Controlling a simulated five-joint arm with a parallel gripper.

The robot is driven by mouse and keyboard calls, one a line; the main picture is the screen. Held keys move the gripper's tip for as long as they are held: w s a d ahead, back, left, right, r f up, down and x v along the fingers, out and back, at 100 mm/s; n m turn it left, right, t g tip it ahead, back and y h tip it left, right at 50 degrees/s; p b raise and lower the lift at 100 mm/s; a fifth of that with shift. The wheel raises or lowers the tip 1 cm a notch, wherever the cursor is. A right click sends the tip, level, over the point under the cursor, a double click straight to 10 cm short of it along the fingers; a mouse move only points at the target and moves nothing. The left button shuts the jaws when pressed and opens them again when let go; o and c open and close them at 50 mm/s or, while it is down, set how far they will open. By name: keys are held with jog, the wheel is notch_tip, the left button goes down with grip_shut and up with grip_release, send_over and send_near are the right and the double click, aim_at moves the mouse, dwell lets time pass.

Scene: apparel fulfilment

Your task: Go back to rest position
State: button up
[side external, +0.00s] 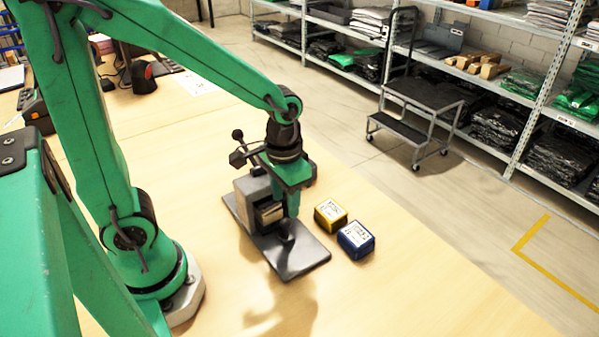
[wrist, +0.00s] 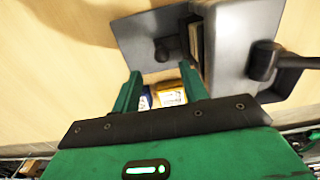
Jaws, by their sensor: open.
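My gripper (side external: 292,208) hangs pointing down over the table, above a dark grey stand (side external: 304,260) with a flat base plate and a boxy upright part. In the wrist view my two green fingers (wrist: 162,85) are spread apart, with nothing held between them. The stand's plate (wrist: 135,30) lies beyond the fingertips there. A yellow box (side external: 330,216) and a blue box (side external: 356,240) sit side by side on the table, just right of the stand. The yellow box (wrist: 171,94) and part of the blue box (wrist: 146,98) show through the gap between the fingers, apart from them.
The wooden table (side external: 420,295) is clear at the front right. A scanner-like device (side external: 143,77) and other desk items stand at the back left.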

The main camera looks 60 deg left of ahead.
jog(key=shift+s+a+r, duration=0.1)
jog(key=shift+a+r, duration=0.05)
jog(key=shift+r, duration=0.4)
jog(key=s+a+r+t, duration=0.3)
jog(key=s+r+t, duration=0.2)
jog(key=r, duration=0.6)
jog(key=shift+s+r+t, duration=0.2)
jog(key=shift+r+t, duration=0.05)
jog(key=shift+t, duration=0.05)
